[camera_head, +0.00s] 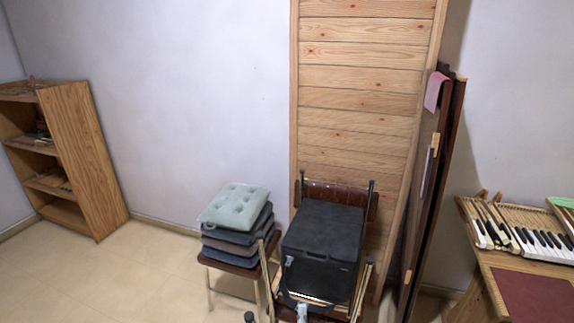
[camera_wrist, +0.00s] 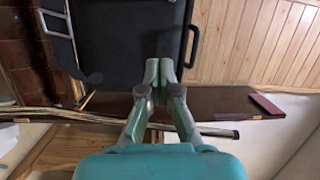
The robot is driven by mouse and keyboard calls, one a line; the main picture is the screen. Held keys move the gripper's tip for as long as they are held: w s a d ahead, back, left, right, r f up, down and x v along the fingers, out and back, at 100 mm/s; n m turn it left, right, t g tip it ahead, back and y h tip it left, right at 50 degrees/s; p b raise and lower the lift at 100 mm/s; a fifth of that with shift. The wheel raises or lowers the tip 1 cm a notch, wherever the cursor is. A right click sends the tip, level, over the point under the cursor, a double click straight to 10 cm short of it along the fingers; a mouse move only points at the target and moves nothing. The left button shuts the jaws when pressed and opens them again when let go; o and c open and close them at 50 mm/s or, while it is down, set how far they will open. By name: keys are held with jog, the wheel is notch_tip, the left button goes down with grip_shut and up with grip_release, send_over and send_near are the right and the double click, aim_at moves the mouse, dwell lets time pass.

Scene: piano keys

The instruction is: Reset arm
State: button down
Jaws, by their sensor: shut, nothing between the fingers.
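My gripper (camera_wrist: 159,68) shows in the wrist view with its two grey-green fingers together and nothing between them. Its fingertips appear in front of a black box-like case (camera_wrist: 120,40) with a dark handle. I cannot tell the exact distance between them. The black case (camera_head: 322,240) also shows in the head view, on a chair at the lower middle. In the head view, only a small pale piece at the bottom edge may belong to my arm, and the fingers cannot be made out there.
A chair with stacked cushions (camera_head: 235,207) stands left of the case. Piano keys (camera_head: 540,240) lie on a wooden bench at the right. A wooden panel (camera_head: 360,75) and dark boards (camera_head: 440,180) lean at the wall. A shelf (camera_head: 88,155) stands far left; floor (camera_head: 130,270) before it is clear.

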jog(key=s+d+f+n, duration=0.1)
jog(key=s+d+n, duration=0.25)
jog(key=s, duration=0.65)
jog(key=s+d+n, duration=0.2)
jog(key=s+d, duration=0.2)
jog(key=s, duration=0.6)
jog(key=s+d+f+n, duration=0.1)
jog(key=s+d+n, duration=0.25)
jog(key=s, duration=0.65)
jog(key=s+d+r+n+g, duration=0.1)
jog(key=s+r+n, duration=0.3)
jog(key=s+r, duration=0.4)
jog(key=s+d+r+n+g+y, duration=0.1)
jog(key=s+r+n, duration=0.3)
jog(key=s, duration=1.2)
notch_tip(320, 180, up, 4)
jog(key=shift+d+f+g, duration=0.1)
jog(key=shift+d+g, duration=0.35)
jog(key=shift+g, duration=0.25)
